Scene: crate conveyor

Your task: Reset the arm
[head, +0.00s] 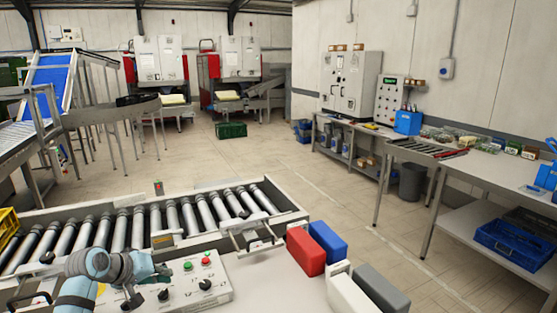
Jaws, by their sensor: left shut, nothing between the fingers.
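My left arm comes in at the lower left, with its grey and light-blue links bent over the near edge of the roller conveyor (150,220). My left gripper (133,300) is small and dark, beside the left end of the white control box (190,283). It is shut and holds nothing. The control box has green and red buttons and black knobs. I cannot tell whether the gripper touches the box. My right gripper is not in view.
A red block (305,251), a blue block (328,240) and a grey-and-white block (378,290) stand right of the control box. A yellow crate (8,226) is at the left edge. Workbenches (470,170) line the right wall. The floor beyond the conveyor is largely clear.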

